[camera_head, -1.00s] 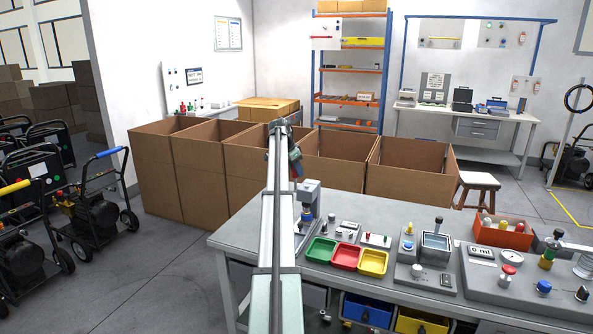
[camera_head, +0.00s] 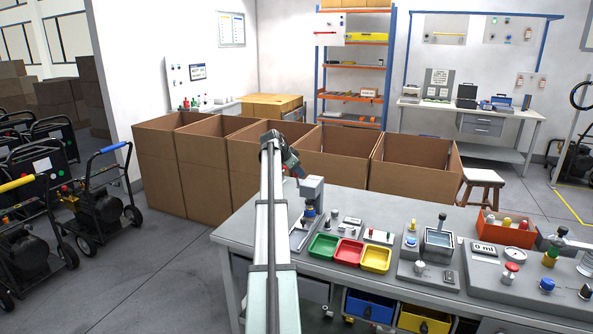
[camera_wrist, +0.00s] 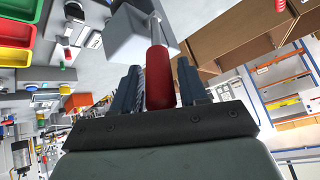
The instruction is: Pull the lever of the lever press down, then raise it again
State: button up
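The lever press (camera_head: 312,197) is a grey upright block on a base at the left end of the workbench. Its red lever handle (camera_head: 300,172) shows beside the upper left of the block, near my gripper (camera_head: 290,167). In the wrist view, the red handle (camera_wrist: 160,75) stands between the two dark fingers of my gripper (camera_wrist: 160,90). A thin metal rod runs from it beside the press's grey head (camera_wrist: 133,32). The fingers are close on both sides of the handle. Whether they touch it is unclear.
Green (camera_head: 322,245), red (camera_head: 348,252) and yellow (camera_head: 376,259) trays sit to the right of the press. Test fixtures (camera_head: 428,268) fill the bench's right side. Open cardboard boxes (camera_head: 335,155) stand behind the bench.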

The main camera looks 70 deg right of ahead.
jog(key=shift+o, duration=0.9)
jog(key=v, duration=1.3)
jog(key=shift+a+r, duration=0.2)
jog(key=shift+r, duration=0.15)
